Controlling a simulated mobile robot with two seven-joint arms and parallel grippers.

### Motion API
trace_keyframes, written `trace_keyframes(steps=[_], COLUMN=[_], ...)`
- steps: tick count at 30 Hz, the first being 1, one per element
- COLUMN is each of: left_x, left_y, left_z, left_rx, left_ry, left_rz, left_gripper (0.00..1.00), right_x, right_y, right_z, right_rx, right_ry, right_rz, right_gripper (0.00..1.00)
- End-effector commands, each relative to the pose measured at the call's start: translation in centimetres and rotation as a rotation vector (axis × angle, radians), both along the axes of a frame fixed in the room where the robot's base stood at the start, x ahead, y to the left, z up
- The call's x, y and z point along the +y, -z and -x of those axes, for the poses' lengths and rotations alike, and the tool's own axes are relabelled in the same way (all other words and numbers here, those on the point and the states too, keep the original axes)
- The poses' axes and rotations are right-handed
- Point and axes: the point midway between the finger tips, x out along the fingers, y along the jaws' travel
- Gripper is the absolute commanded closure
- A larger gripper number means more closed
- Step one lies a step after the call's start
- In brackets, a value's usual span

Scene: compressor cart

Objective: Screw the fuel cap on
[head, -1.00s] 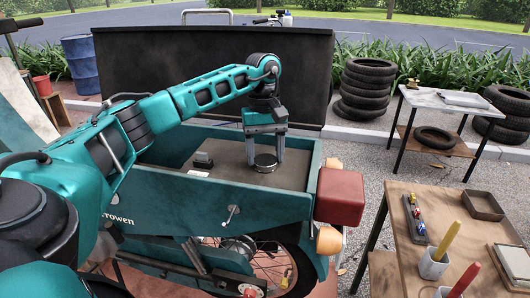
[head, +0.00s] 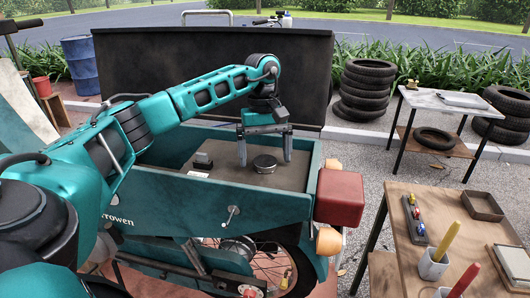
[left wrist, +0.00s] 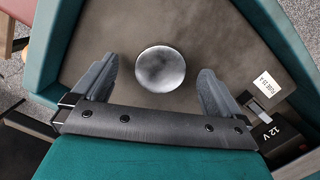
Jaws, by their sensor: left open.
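The fuel cap (head: 265,164) is a round dark disc with a shiny metal top, sitting at the middle of the cart's grey-brown deck. It also shows as a bright disc in the left wrist view (left wrist: 160,69). What lies under it is hidden, so I cannot tell how it is seated on a filler neck. My left gripper (head: 265,159) points down over it and is open. Its two fingers stand one on each side of the cap, with a clear gap on both sides in the left wrist view (left wrist: 158,72). My right gripper is not in view.
Teal walls (head: 245,196) enclose the deck. A wooden table (head: 405,265) with tools stands at the right.

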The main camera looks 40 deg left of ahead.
Motion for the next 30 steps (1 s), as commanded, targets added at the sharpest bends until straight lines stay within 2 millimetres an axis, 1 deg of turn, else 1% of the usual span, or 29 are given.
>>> trace_keyframes(steps=[3,7,10,17,25,30], left_x=[0.07,0.11,0.10,0.09,0.11,0.11], left_y=[0.00,0.03,0.02,0.01,0.00,0.00], left_z=[0.08,0.13,0.13,0.12,0.23,0.23], left_rx=[0.000,0.000,0.001,0.000,-0.001,0.000], left_ry=[-0.117,-0.225,-0.255,-0.261,-0.492,-0.535], left_rz=[0.000,-0.001,-0.001,0.000,0.000,0.001], left_gripper=[0.00,0.00,0.00,0.00,0.00,0.00], right_x=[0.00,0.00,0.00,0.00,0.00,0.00], right_y=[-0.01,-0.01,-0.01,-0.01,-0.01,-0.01], right_z=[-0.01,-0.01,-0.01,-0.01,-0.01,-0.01], right_rx=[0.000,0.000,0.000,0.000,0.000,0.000], right_ry=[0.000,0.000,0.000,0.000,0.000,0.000], right_rz=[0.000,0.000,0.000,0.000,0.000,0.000], right_gripper=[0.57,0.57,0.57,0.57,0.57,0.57])
